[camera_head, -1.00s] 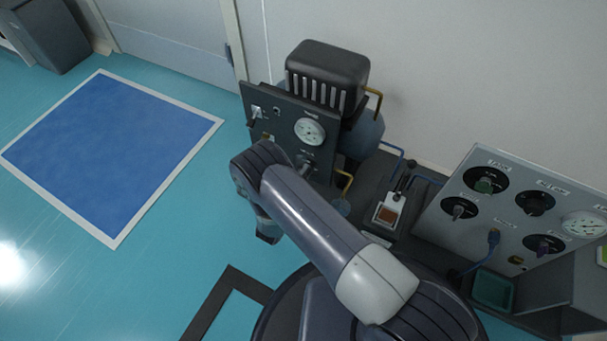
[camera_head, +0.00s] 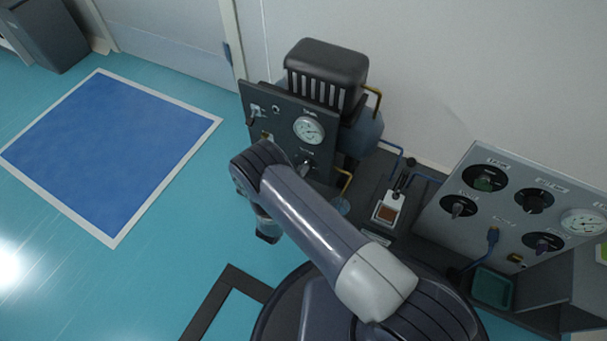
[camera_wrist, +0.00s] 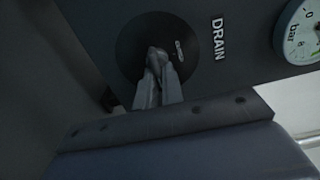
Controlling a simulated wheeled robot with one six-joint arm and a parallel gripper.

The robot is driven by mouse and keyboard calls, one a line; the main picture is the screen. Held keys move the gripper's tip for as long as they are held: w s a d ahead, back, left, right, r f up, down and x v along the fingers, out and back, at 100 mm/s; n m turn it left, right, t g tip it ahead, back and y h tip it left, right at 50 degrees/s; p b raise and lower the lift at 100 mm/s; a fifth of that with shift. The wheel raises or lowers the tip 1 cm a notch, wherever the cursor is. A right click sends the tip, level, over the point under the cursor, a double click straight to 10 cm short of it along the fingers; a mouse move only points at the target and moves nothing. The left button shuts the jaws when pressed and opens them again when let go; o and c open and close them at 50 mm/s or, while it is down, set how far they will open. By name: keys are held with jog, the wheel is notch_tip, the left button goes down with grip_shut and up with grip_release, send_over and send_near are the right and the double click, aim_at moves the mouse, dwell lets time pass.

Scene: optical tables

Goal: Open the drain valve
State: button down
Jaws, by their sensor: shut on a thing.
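The drain valve (camera_wrist: 153,53) is a grey handle on a round black plate, next to the word DRAIN on a dark panel in the wrist view. My gripper (camera_wrist: 157,78) is shut on the handle, one finger on each side, and the fingers partly hide it. In the head view a small knob (camera_head: 307,167) stands low on the compressor's dark panel (camera_head: 285,135), below a white gauge (camera_head: 309,130). My arm hides the gripper there. I cannot tell exactly how far the handle is turned.
The compressor (camera_head: 326,65) stands against the wall. To its right, a grey control panel (camera_head: 490,205) carries several knobs and a gauge, with a green tray (camera_head: 491,287) below. A small white device (camera_head: 388,210) lies between them. The floor with a blue mat (camera_head: 110,150) on the left is clear.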

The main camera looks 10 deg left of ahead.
jog(key=c, duration=1.6)
grip_release()
jog(key=shift+o, duration=0.2)
jog(key=p+v, duration=0.3)
jog(key=v, duration=0.8)
jog(key=shift+w+d, duration=0.1)
jog(key=shift+w, duration=0.05)
jog(key=b+x, duration=0.3)
jog(key=x, duration=0.7)
jog(key=shift+w, duration=0.3)
